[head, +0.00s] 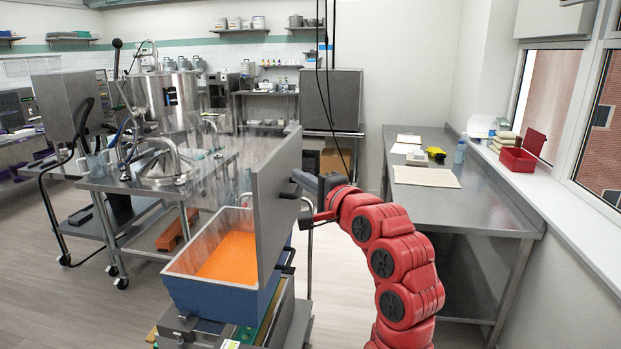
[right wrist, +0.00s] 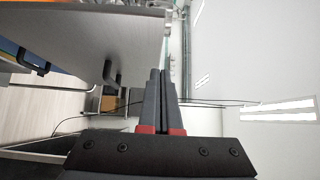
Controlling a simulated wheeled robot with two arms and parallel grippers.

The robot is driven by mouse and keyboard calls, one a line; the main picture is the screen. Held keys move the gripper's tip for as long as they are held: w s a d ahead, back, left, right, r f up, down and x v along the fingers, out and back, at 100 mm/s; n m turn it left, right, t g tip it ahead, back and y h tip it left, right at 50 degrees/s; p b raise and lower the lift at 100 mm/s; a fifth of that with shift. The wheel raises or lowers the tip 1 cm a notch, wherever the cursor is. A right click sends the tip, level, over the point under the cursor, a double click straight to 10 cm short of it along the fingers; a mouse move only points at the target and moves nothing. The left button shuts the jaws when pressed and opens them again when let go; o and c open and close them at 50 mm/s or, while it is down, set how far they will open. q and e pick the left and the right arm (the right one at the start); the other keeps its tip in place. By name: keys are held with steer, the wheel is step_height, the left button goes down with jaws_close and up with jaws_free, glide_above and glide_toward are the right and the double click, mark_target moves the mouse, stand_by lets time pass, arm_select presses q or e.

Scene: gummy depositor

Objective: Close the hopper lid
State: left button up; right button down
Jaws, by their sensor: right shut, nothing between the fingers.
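The hopper (head: 190,262) is a blue-sided bin with a pale inside and an orange mass in it. Its grey steel lid (head: 277,200) stands upright at the hopper's right side, so the top is open. The lid also fills the upper left of the right wrist view (right wrist: 85,28), with a dark handle (right wrist: 110,73) on its outer face. My right gripper (head: 299,180) is at the lid's outer face, near the handle. Its fingers (right wrist: 157,75) are shut together and empty, beside the handle; contact with the lid cannot be told. My left gripper is out of view.
A steel table (head: 470,212) with papers and a bottle stands at the right, by the window sill with a red box (head: 517,159). A steel cart (head: 140,181) with machinery stands left of the hopper. Open floor lies at the lower left.

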mark_target(265, 165)
steer(key=w+a+p, duration=0.1)
steer(key=w+a, duration=0.1)
steer(key=w+a+p, duration=0.1)
steer(key=w+a, duration=0.1)
steer(key=a, duration=0.1)
steer(key=shift+w+a+r+p, duration=0.1)
steer(key=shift+w+a+p, duration=0.05)
steer(key=shift+a+p, duration=0.15)
steer(key=shift+w, duration=0.1)
steer(key=shift+a, duration=0.1)
